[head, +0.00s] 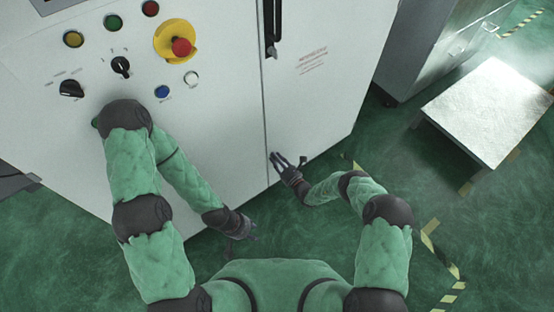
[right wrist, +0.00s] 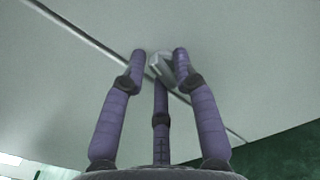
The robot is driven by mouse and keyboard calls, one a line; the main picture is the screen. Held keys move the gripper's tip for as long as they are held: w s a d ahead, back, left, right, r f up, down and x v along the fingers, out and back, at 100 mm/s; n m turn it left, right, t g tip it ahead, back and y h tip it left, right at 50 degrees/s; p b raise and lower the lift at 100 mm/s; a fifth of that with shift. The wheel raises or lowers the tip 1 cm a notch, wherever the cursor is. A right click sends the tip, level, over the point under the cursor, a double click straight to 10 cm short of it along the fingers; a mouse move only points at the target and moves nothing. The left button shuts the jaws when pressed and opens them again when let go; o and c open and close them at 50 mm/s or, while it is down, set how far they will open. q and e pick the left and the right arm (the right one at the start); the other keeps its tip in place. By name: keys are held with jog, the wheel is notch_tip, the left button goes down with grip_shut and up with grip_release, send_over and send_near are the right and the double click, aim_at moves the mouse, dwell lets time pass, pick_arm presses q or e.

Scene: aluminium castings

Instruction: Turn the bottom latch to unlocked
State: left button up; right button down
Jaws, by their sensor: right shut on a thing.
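The bottom latch (right wrist: 158,66) is a small grey metal piece on the white cabinet door, beside the dark door seam. In the right wrist view my right gripper (right wrist: 160,58) has its purple fingers around it and is shut on it. The latch looks tilted, but part of it is hidden by the fingers. In the head view my right gripper (head: 280,160) is at the low end of the door seam and largely hides the latch. My left gripper (head: 250,234) hangs low in front of the cabinet, apart from the latch; its fingers are too small and dark to read.
The white cabinet (head: 215,125) carries a black upper handle (head: 272,30), a red emergency button (head: 181,46) on yellow, and several knobs and buttons. A low pale table (head: 488,108) stands at right beside a grey cabinet (head: 430,45). Green floor (head: 325,225) is free below the door.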

jog(key=shift+s+a+n, duration=0.1)
jog(key=shift+a+n, duration=0.05)
jog(key=shift+n, duration=0.55)
jog(key=shift+s+a+n, duration=0.1)
jog(key=shift+n, duration=0.9)
jog(key=shift+a, duration=0.1)
jog(key=c, duration=1.2)
grip_release()
jog(key=shift+s, duration=0.1)
